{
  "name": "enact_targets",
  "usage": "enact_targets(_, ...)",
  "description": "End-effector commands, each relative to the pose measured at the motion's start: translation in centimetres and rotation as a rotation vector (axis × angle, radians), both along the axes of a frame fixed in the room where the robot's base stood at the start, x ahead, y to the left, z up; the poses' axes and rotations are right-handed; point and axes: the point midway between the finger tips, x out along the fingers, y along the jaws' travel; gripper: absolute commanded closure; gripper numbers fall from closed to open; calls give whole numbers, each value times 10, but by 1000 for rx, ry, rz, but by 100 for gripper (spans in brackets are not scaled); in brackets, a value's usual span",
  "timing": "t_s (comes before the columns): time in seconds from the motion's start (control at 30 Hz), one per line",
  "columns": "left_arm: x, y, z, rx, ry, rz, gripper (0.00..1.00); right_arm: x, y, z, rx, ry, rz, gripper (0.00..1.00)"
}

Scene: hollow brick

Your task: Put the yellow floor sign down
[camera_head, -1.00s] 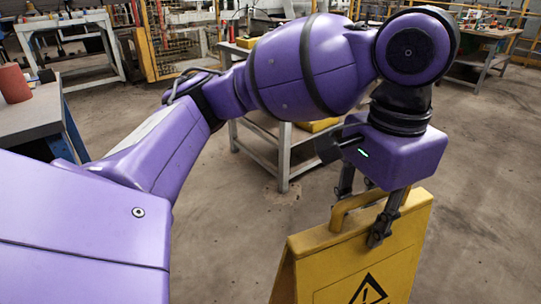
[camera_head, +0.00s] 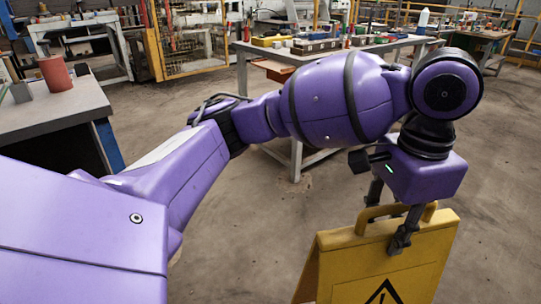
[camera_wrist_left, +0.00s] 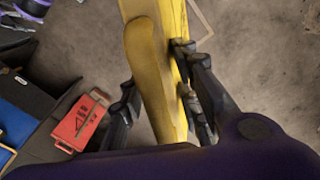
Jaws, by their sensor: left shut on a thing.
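The yellow floor sign (camera_head: 385,262) with a black warning triangle is at the lower right of the head view, upright, its lower part cut off by the frame edge. My left gripper (camera_head: 388,222) is shut on the top of the sign by its handle. In the left wrist view the yellow sign (camera_wrist_left: 150,62) runs between the fingers of my left gripper (camera_wrist_left: 160,105). Whether the sign's foot touches the floor is hidden. My right gripper is not in view.
A grey table (camera_head: 50,112) with a red cylinder (camera_head: 55,73) stands at the left. A workbench (camera_head: 340,47) with several items stands behind my arm. A red box (camera_wrist_left: 82,122) shows in the wrist view. The concrete floor (camera_head: 500,190) right of the sign is bare.

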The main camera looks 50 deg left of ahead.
Motion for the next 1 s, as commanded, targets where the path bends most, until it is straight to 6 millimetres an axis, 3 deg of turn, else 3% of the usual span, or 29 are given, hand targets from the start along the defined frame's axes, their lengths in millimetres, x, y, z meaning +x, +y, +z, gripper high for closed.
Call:
enact_targets(0.17, 39, -18, -51, -3, 13, -188, 100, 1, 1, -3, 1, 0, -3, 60)
enact_targets(0.4, 86, -36, -145, -4, 15, -508, 100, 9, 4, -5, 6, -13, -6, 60)
enact_targets(0.7, 106, -46, -259, -2, 8, -892, 100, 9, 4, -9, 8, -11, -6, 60)
enact_targets(0.83, 105, -48, -288, 0, 4, -1000, 100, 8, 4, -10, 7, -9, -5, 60)
enact_targets(1.0, 106, -46, -305, 4, 0, -1065, 100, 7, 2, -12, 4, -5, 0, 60)
